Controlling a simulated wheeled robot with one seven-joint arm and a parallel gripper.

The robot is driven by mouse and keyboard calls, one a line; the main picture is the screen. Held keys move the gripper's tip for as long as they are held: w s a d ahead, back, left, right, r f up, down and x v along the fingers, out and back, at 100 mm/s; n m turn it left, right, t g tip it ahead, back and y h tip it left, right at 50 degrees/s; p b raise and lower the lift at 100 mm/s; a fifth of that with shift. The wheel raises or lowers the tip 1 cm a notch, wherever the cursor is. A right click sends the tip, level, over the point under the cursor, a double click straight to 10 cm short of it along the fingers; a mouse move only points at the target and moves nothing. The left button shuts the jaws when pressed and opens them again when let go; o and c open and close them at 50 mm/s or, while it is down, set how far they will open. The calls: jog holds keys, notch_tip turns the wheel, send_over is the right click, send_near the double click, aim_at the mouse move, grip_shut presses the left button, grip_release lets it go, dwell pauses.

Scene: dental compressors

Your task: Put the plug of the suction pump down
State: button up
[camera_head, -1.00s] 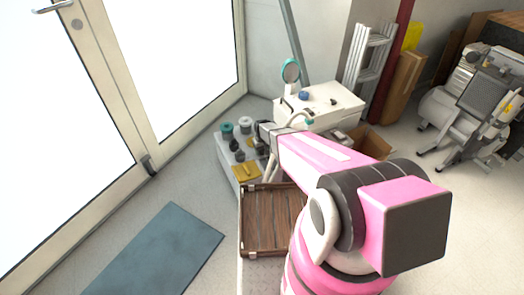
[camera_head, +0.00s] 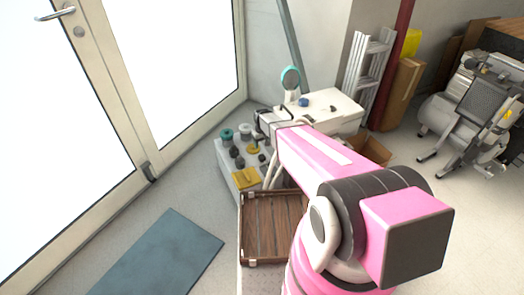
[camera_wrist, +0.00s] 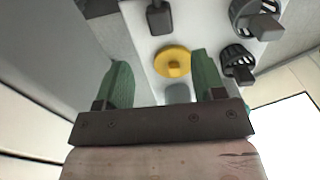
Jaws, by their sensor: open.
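My gripper (camera_wrist: 160,62) is open in the wrist view, its two green fingers apart with nothing held between them. Beyond the fingertips is a pale surface with a yellow disc (camera_wrist: 173,61). A small dark plug-like piece (camera_wrist: 160,18) lies at the top of that view; I cannot tell if it is the suction pump's plug. Two dark round pieces with grey blocks, one of them the lower (camera_wrist: 238,65), are at the right. In the head view my gripper (camera_head: 268,124) is above the far end of the grey low unit (camera_head: 228,178), partly hidden by my arm.
A wooden tray (camera_head: 271,261) is nearer. A blue-grey mat (camera_head: 165,255) lies on open floor at left, before the glass doors.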

jog(key=s+d+r+m, duration=0.2)
jog(key=s+d+r, duration=0.5)
jog(key=s+r, duration=0.3)
jog(key=s+d+r+m, duration=0.2)
jog(key=s+d+r, duration=0.5)
jog(key=s+r, duration=0.2)
jog(key=shift+s+r+m, duration=0.3)
jog(key=shift+s+r, duration=0.1)
jog(key=shift+s, duration=0.55)
